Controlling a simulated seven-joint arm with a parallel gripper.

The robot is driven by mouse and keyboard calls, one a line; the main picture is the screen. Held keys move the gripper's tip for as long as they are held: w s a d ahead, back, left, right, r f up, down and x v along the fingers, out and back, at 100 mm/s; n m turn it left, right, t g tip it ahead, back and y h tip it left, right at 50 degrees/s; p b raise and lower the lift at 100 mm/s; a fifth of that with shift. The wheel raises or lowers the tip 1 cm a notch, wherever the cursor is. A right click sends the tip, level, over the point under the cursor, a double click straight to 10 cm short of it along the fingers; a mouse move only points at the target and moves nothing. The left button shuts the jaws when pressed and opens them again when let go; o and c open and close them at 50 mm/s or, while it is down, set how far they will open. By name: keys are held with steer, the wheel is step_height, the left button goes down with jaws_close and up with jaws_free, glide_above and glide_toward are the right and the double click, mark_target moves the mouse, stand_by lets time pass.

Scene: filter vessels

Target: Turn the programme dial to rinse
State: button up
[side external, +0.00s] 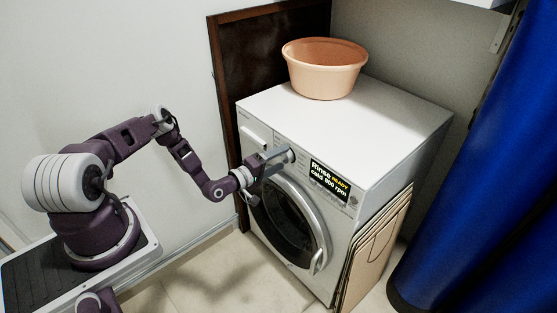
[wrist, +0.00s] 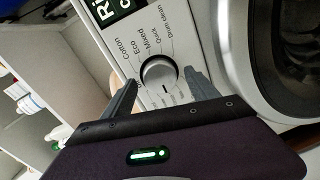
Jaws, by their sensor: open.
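The programme dial (wrist: 159,73) is a round silver knob on the white front panel of the washing machine (side external: 340,125). Labels around it include Cotton, Eco, Mixed and Drum clean; those on its lower side are too small or covered to read. The display (side external: 330,181) reads "Rinse READY", "cold 800 rpm"; part of it shows in the wrist view (wrist: 112,10). My gripper (side external: 288,156) is at the panel, left of the display. In the wrist view its fingers (wrist: 162,80) are open, one on each side of the dial, apparently with gaps. The gripper hides the dial in the side view.
The round door (side external: 290,222) with its silver ring lies just below the panel. A peach basin (side external: 325,68) stands on the machine. Flat boards (side external: 372,255) lean on its right side, and a blue curtain (side external: 480,170) hangs farther right.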

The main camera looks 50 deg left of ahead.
steer(key=s, duration=0.7)
steer(key=w+r+m+g+h, duration=0.2)
steer(key=w+r+m+g, duration=0.4)
steer(key=r+m, duration=0.4)
steer(key=s+d+r+m+g+y, duration=0.1)
steer(key=s+d+r+y, duration=0.1)
steer(key=r, duration=0.6)
steer(key=s+d+r+m+g+y, duration=0.1)
steer(key=s+d+r+m+g, duration=0.15)
steer(key=r, duration=0.55)
steer(key=s+d+r+y, duration=0.1)
steer(key=s+d+r, duration=0.2)
steer(key=s+r, duration=0.35)
steer(key=s+d+r, duration=0.4)
steer(key=s, duration=0.5)
steer(key=s+d+m+g+h, duration=0.1)
steer(key=s+d, duration=0.1)
steer(key=s, duration=0.5)
steer(key=s+d+m+g+h, duration=0.1)
steer(key=s+d, duration=0.2)
steer(key=s, duration=0.5)
steer(key=shift+s+d+r, duration=0.2)
steer(key=shift+d+r, duration=0.1)
steer(key=shift+d, duration=0.05)
